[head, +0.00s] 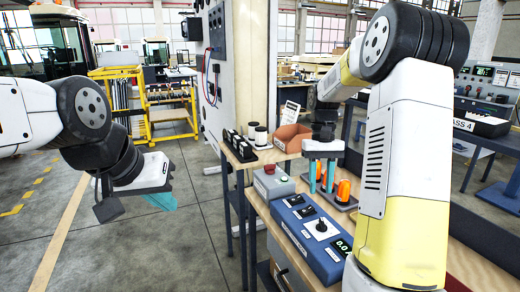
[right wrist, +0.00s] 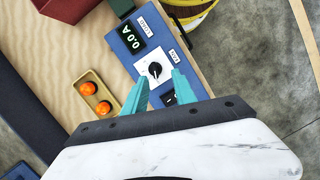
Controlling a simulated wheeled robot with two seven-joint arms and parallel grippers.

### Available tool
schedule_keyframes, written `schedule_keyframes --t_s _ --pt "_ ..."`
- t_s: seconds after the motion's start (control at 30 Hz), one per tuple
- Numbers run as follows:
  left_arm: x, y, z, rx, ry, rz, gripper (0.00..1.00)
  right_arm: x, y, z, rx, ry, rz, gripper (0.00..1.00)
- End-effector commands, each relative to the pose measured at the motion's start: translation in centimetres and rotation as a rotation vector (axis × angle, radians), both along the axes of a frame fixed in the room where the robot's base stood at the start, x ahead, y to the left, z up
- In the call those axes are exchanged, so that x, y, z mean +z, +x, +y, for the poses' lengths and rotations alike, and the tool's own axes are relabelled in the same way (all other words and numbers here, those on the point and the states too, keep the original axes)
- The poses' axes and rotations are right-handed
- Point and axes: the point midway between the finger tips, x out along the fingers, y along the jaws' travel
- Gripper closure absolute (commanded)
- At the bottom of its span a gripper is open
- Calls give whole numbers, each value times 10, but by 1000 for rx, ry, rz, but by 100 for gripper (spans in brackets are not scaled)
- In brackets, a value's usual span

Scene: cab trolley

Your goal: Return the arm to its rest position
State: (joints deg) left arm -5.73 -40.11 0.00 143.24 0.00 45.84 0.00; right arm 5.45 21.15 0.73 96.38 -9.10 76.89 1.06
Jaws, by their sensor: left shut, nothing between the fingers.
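My left gripper (head: 160,200) hangs at the left of the head view over open grey floor, its teal fingers shut and empty, away from the bench. My right gripper (head: 321,186) points down over the bench behind the blue control box. In the right wrist view its two teal fingers (right wrist: 160,82) are apart with nothing held between them. The black knob on its white plate (right wrist: 155,69) shows beyond the fingertips. I cannot tell how high the fingers are above the box. My right forearm hides part of the bench.
The blue box (head: 296,226) with knob and display stands on the wooden bench (head: 262,213). Beside it are a grey button box (head: 273,184), orange pieces in a tray (right wrist: 82,76) and a brown bin (head: 291,138). A pillar (head: 238,70) stands behind.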

Motion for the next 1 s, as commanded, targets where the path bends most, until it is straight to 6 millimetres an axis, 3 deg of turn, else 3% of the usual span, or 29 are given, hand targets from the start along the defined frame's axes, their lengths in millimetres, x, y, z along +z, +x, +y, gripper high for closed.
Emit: schedule_keyframes --t_s 0.1,0.4,0.7,1.0 --pt "0 0 0 0 0 0 100 33 -23 14 11 15 -115 67" --pt "0 0 0 0 0 0 100 83 -87 45 32 60 -384 67" --pt "0 0 0 0 0 0 100 101 -155 71 46 119 -646 67" --pt "0 0 0 0 0 0 100 98 -189 84 49 159 -799 67"
